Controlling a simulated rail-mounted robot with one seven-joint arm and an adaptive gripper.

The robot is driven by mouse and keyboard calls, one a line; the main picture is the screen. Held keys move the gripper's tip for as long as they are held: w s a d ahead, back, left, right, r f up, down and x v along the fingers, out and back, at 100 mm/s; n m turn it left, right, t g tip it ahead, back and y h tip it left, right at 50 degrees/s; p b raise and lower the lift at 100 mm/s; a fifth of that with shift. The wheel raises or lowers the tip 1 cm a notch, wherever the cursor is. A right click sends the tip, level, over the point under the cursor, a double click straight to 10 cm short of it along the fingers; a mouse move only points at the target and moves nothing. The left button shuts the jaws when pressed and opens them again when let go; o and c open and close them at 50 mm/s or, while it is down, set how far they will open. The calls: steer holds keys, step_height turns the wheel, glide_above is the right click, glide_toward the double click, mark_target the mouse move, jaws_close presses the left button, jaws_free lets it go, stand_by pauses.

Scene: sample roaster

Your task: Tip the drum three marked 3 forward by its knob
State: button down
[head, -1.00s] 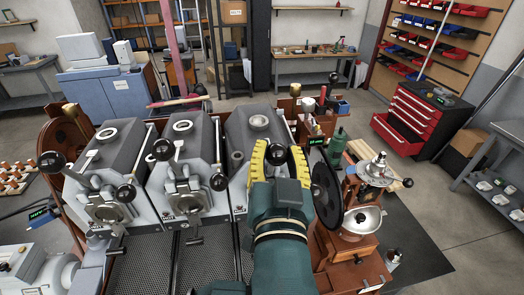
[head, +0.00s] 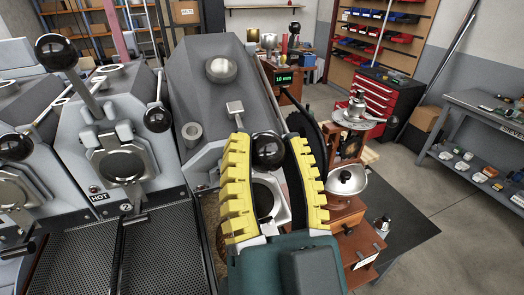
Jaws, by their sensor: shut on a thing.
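Drum three is the rightmost grey roaster (head: 188,88) of the row, its front partly hidden by my gripper. I cannot read a 3 on it. Its round black knob (head: 267,148) sits between the yellow-padded fingers of my gripper (head: 268,160), which is shut on it. Behind and below the knob, a pale frame with a dark round opening (head: 264,200) shows between the fingers.
A neighbouring drum marked HOT (head: 120,165) stands close on the left, with its own black knobs. Perforated trays (head: 150,250) lie in front. A black disc (head: 308,130) and a wooden grinder (head: 345,215) with a metal bowl stand close on the right.

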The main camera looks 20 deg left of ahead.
steer(key=shift+d, duration=0.1)
steer(key=c, duration=0.6)
jaws_free()
steer(key=shift+s+f, duration=0.1)
steer(key=shift+s, duration=0.1)
steer(key=v, duration=1.2)
stand_by(1.4)
